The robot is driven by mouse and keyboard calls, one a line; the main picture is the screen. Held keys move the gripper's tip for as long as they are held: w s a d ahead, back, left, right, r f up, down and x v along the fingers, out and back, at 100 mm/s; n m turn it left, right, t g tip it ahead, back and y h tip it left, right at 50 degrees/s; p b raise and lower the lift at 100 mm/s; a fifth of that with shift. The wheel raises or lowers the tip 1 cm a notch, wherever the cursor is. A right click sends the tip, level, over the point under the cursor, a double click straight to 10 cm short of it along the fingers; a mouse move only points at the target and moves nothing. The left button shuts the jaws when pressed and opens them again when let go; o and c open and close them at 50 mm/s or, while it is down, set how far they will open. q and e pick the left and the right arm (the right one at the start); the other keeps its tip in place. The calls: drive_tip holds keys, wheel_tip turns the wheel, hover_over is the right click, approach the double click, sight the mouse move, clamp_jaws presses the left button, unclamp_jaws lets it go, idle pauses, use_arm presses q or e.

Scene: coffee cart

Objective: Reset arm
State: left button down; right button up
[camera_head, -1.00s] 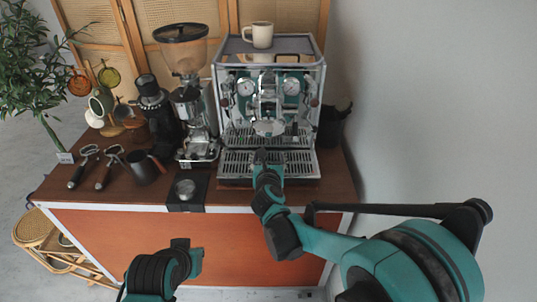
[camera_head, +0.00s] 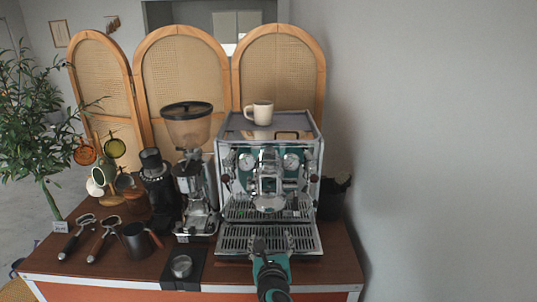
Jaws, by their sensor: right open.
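My right gripper (camera_head: 260,243) shows at the bottom middle, in front of the espresso machine's drip tray (camera_head: 300,240). It is open, and no object shows in it. Its fingertips are small and dark against the tray, so I cannot tell whether they touch it. My left gripper is out of view. The espresso machine (camera_head: 307,148) stands on the wooden cart top (camera_head: 340,262), with a cream mug (camera_head: 260,113) upright on its top.
A tall grinder (camera_head: 187,130) and a smaller black grinder (camera_head: 154,175) stand left of the machine. Two portafilters (camera_head: 104,236), a dark pitcher (camera_head: 136,242) and a tamper (camera_head: 181,266) on a black mat are at the front left. A plant (camera_head: 40,140) stands at far left.

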drive_tip(key=s+d+r+n+y, duration=0.1)
drive_tip(key=s+r+n+y, duration=0.25)
drive_tip(key=n, duration=0.55)
drive_tip(key=s+r+n+y, duration=0.25)
drive_tip(key=r+n, duration=0.25)
drive_tip(key=n, duration=0.5)
drive_tip(key=s+d+f+n+g+h, duration=0.6)
drive_tip(key=s+d+f+n+g, duration=0.2)
drive_tip(key=s+d+f+n, duration=0.7)
wheel_tip(320, 180, down, 2)
drive_tip(key=shift+s+d+f, duration=0.15)
drive_tip(key=shift+s+d, duration=0.55)
drive_tip(key=shift+s, duration=0.35)
